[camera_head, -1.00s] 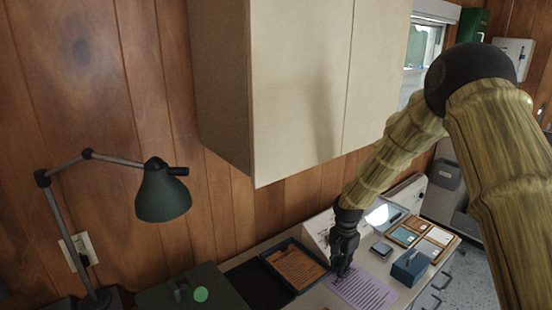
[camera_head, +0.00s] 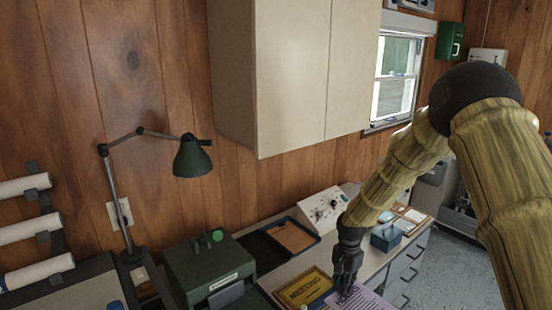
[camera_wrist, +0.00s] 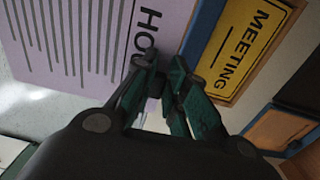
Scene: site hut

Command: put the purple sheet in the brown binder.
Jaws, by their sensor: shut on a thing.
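The purple sheet (camera_head: 366,301) is at the bottom edge of the head view, partly cut off. It fills the left of the wrist view (camera_wrist: 75,40), with lines of print and large black letters along its edge. My gripper (camera_head: 345,292) points down at the sheet's edge. In the wrist view my gripper (camera_wrist: 162,68) is shut on that edge. A brown panel in a dark blue frame (camera_head: 293,237) lies on the counter behind my gripper. A similar brown corner shows at the right of the wrist view (camera_wrist: 284,128). I cannot tell whether it is the brown binder.
A white control box (camera_head: 322,210) and a small blue box (camera_head: 386,237) stand behind. A green machine (camera_head: 208,268) and lamp (camera_head: 192,157) are left. A cupboard (camera_head: 290,75) hangs above.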

